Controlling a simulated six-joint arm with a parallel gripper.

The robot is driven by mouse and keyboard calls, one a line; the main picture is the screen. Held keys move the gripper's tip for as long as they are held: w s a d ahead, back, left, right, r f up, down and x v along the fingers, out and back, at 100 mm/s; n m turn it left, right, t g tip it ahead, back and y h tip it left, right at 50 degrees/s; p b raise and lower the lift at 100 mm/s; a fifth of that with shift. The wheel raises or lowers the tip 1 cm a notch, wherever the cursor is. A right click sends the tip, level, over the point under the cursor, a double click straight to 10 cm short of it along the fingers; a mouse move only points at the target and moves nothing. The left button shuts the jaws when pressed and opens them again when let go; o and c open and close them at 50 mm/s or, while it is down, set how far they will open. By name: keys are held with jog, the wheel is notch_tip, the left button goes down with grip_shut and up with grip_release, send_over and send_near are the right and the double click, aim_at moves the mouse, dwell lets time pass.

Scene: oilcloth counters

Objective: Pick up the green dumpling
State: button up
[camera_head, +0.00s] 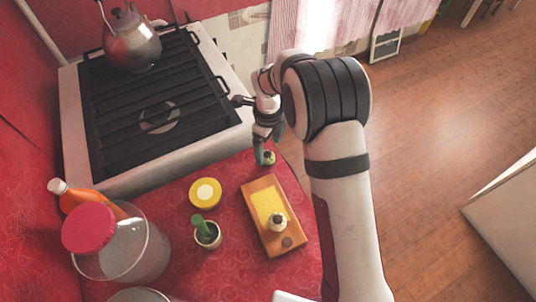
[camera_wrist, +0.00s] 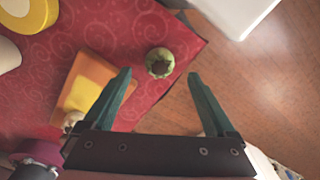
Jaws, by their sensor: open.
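The green dumpling (camera_wrist: 160,62) is small and round with a dark top. It sits on the red patterned cloth near the counter's edge. In the head view the dumpling (camera_head: 269,158) is close to the fingertips and partly hidden by them. My gripper (camera_wrist: 159,77) is open and empty, pointing down. In the wrist view the dumpling lies between the line of the two fingers, slightly beyond their tips. In the head view my gripper (camera_head: 261,154) is just left of the dumpling; whether they touch cannot be told.
An orange and yellow board (camera_head: 260,235) with a pale dumpling-like item (camera_head: 278,222) lies nearby. A yellow round tin (camera_head: 205,193), a small pot (camera_head: 207,236), a large jar (camera_head: 130,250) and an orange bottle (camera_head: 75,196) stand left. The stove (camera_head: 215,123) with a kettle (camera_head: 133,45) is behind.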

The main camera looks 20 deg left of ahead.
aim_at(267, 154)
jog(key=f, duration=0.4)
jog(key=shift+a+f, duration=0.1)
jog(key=shift+a, duration=0.15)
jog(key=c, duration=0.8)
